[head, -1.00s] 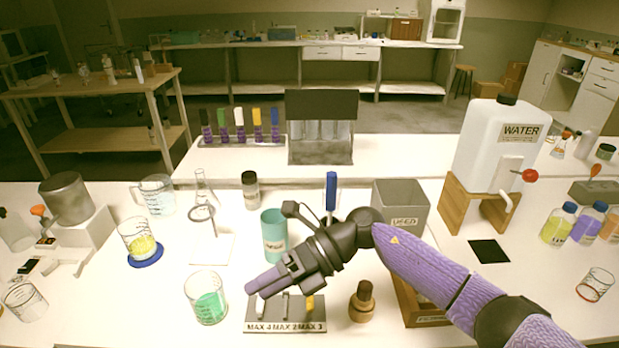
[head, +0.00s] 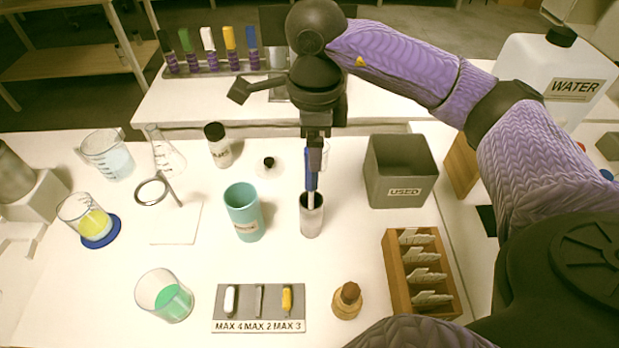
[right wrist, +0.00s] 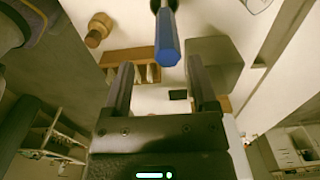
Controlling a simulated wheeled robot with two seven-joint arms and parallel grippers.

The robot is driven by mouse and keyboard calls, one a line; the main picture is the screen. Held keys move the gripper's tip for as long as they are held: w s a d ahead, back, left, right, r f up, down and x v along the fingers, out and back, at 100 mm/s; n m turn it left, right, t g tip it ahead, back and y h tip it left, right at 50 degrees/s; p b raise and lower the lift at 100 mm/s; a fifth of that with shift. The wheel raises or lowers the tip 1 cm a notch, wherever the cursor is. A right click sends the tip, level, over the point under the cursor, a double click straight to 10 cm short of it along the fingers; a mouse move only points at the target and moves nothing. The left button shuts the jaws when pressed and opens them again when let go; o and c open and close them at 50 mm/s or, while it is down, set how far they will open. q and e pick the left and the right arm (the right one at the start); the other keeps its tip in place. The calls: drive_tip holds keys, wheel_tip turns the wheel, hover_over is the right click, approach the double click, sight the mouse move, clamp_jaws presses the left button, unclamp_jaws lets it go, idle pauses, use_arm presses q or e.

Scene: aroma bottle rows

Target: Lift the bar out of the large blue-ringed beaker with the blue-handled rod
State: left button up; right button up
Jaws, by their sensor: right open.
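The blue-handled rod (head: 311,172) stands upright in a grey metal cup (head: 312,222), its pale shaft going down inside. My right gripper (head: 314,160) is directly above the cup, pointing down at the rod's handle. In the right wrist view my right gripper (right wrist: 160,78) is open, and the blue handle (right wrist: 167,42) shows just beyond the gap between its fingers. A beaker with yellow liquid (head: 92,222) stands on a blue disc (head: 99,238) at the left; I cannot make out a bar in it. My left gripper is not in view.
A teal cup (head: 243,213) stands left of the rod's cup, and a grey USED bin (head: 398,190) to the right. A labelled holder (head: 259,313) with small bars, a green-liquid beaker (head: 165,297) and a wooden card rack (head: 398,270) are in front.

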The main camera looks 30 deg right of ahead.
drive_tip(key=f, duration=0.3)
drive_tip(key=f+b, duration=0.1)
drive_tip(key=f, duration=0.1)
drive_tip(key=shift+w+f, duration=0.2)
drive_tip(key=shift+w, duration=0.2)
clamp_jaws()
